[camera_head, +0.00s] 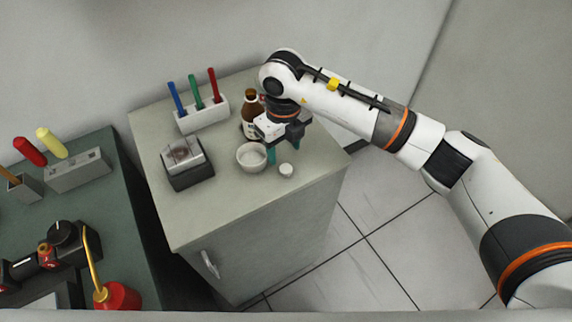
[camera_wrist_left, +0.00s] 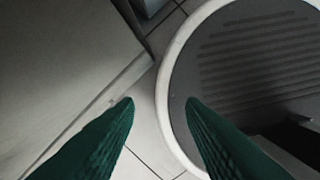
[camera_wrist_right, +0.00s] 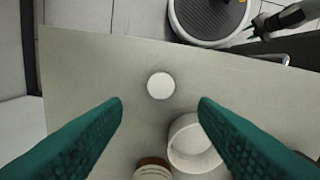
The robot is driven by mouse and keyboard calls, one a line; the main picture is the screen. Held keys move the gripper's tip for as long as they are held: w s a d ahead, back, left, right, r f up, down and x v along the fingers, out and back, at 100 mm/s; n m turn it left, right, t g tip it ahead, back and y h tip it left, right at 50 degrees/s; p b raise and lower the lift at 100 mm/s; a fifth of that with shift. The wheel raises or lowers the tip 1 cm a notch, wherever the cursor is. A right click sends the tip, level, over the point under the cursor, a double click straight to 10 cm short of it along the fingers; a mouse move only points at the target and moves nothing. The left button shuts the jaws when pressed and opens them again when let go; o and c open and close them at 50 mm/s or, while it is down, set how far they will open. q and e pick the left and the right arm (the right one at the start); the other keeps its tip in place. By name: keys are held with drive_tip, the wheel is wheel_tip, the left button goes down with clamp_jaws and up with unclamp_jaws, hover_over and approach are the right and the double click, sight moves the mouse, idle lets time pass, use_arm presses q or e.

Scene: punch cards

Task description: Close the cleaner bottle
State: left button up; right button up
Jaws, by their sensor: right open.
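The brown cleaner bottle (camera_head: 250,108) with a pale label stands upright on the cabinet top, partly hidden behind my right gripper. Its edge shows at the bottom of the right wrist view (camera_wrist_right: 152,172). A small round white cap (camera_head: 286,170) lies on the cabinet top near its front right edge, and it also shows in the right wrist view (camera_wrist_right: 161,86). My right gripper (camera_head: 284,153) is open and empty above the cabinet, pointing down, with the cap between its fingers in the wrist picture, not touched. My left gripper (camera_wrist_left: 160,100) is open and empty over the floor.
A white bowl (camera_head: 242,163) stands close beside the right gripper. A pen rack (camera_head: 203,115) with blue, green and red pens and a dark-based device (camera_head: 190,178) share the cabinet top. A green-topped bench (camera_head: 118,215) with a red oil can (camera_head: 118,297) is at left.

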sight(286, 168)
drive_tip(key=shift+f, duration=0.25)
drive_tip(key=f, duration=0.1)
drive_tip(key=f+p, duration=0.1)
drive_tip(key=f, duration=0.1)
drive_tip(key=f+p, duration=0.1)
drive_tip(key=shift+s+d+f, duration=0.2)
drive_tip(key=shift+s+f, duration=0.1)
drive_tip(key=shift+s, duration=0.05)
drive_tip(key=shift+f, duration=0.3)
drive_tip(key=c, duration=1)
